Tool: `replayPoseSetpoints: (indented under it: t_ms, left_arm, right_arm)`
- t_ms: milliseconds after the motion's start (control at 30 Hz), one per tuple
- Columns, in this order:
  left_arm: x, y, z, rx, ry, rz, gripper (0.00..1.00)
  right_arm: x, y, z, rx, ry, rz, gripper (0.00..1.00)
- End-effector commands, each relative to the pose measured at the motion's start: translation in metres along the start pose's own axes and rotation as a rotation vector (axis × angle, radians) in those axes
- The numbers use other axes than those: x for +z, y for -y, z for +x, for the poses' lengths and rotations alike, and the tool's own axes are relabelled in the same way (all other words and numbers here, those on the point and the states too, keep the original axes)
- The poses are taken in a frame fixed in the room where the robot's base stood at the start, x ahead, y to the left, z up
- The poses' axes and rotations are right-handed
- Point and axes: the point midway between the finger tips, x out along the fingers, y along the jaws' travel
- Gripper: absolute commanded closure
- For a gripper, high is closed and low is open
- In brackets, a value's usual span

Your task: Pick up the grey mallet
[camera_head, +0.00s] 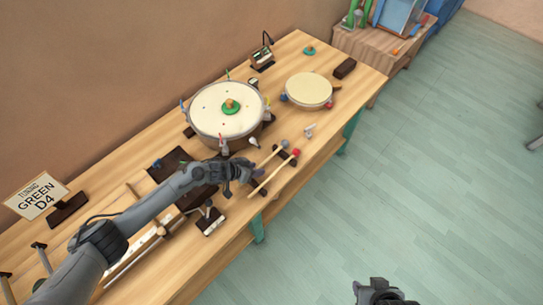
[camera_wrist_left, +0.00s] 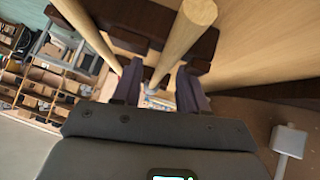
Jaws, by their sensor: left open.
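The grey mallet has a pale wooden handle and a small grey-blue head (camera_head: 284,143). It lies on a dark rack near the table's front edge, beside a red-headed mallet (camera_head: 296,152). My left gripper (camera_head: 257,173) is open, low by the handles. In the left wrist view one wooden handle (camera_wrist_left: 184,42) runs down between the spread fingers (camera_wrist_left: 160,92), ending in a greyish part; contact cannot be told. A second handle (camera_wrist_left: 92,32) passes to the left. My right gripper (camera_head: 380,292) is partly in view at the bottom, over the floor.
A large drum (camera_head: 208,122) stands behind the left gripper, and a smaller drum (camera_head: 309,90) at the right. A small grey T-shaped piece (camera_head: 309,130) lies near the mallet heads. A sign (camera_head: 36,196) stands at the left. The floor in front is clear.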

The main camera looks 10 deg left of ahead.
Motion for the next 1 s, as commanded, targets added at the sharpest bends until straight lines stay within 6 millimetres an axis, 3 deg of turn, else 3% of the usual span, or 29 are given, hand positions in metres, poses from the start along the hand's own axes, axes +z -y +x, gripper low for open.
replayPoseSetpoints:
  t_ms: [133, 400, 1000]
  left_arm:
    - [0.0, -0.0003, -0.0001, 0.0, 0.0, 0.0, 0.6]
    - [0.0002, -0.0003, -0.0002, 0.0, 0.0, 0.0, 1.0]
    - [-0.0083, -0.0032, -0.0083, 0.002, -0.001, 0.001, 1.0]
  right_arm:
    - [-0.0003, 0.0006, -0.0002, -0.002, -0.001, 0.002, 0.57]
    - [-0.0008, 0.0019, -0.0004, -0.006, -0.002, 0.008, 0.57]
    - [-0.0017, 0.0013, -0.0034, -0.005, -0.002, 0.006, 0.57]
